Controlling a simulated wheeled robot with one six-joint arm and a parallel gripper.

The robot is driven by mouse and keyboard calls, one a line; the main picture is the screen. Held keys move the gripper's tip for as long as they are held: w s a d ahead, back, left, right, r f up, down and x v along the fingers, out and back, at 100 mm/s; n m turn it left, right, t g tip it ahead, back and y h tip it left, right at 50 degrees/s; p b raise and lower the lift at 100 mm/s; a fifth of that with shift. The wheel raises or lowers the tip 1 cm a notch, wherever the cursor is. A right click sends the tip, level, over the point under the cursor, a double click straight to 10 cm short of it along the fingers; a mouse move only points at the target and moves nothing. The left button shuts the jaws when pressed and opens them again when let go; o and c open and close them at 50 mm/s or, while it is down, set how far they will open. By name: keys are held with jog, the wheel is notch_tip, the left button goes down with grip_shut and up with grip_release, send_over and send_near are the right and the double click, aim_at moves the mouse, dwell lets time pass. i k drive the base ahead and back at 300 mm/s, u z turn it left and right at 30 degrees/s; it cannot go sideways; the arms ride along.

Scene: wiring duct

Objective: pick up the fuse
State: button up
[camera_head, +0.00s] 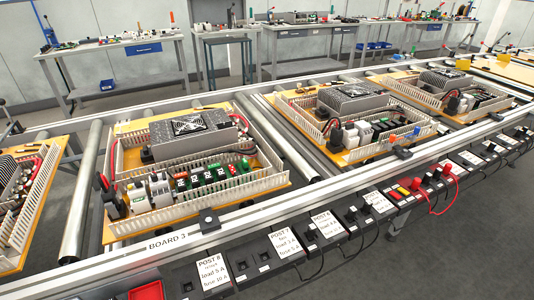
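I cannot make out a fuse for certain in the head view. The near board (115,226), by the "BOARD 3" label, carries a finned grey power unit (190,134), white slotted wiring duct (215,192) and a row of small devices. Among these are green blocks with R labels (207,176) and white modules (160,188). Cards on the rail, such as the "POST 8" card (213,273), mention fuse and load ratings. My gripper is not in view.
A roller conveyor (82,195) carries more boards, with a similar board (350,155) to the right. Black post boxes (330,235) line the front rail. Red cables (447,190) loop there. A red tray (146,291) is at the bottom edge. Workbenches (120,50) stand behind.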

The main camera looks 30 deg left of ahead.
aim_at(245, 162)
jog(key=u, duration=0.15)
jog(key=i, duration=0.7)
jog(key=u, duration=1.1)
jog(key=i, duration=0.7)
jog(key=u, duration=0.7)
